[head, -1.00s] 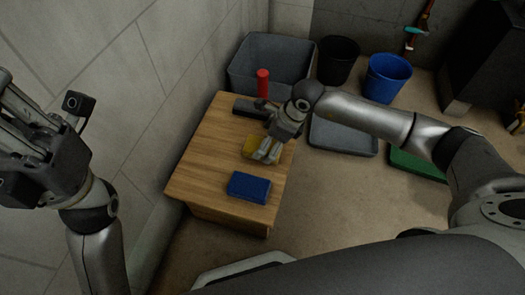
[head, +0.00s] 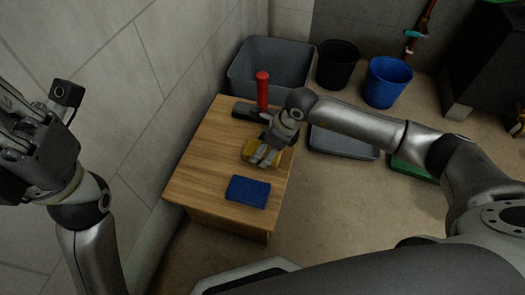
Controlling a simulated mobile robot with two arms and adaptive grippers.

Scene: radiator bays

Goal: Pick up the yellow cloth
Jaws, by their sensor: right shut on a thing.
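The yellow cloth (head: 249,147) lies on the wooden table (head: 208,162), near the middle of its right side. My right gripper (head: 263,158) reaches down over the cloth and is shut on it; the fingers cover part of it. Cloth shows on both sides of the fingers. I cannot tell whether it is clear of the tabletop. My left gripper (head: 22,125) is raised at the left edge, well away from the table, and partly cut off; its fingertips do not show clearly.
On the table, a blue block-like item (head: 248,191) lies in front of the cloth, and a red-handled tool (head: 263,90) with a dark base stands behind it. A grey bin (head: 240,84), a black bucket (head: 337,65) and a blue bucket (head: 386,83) stand beyond. A wall borders the left.

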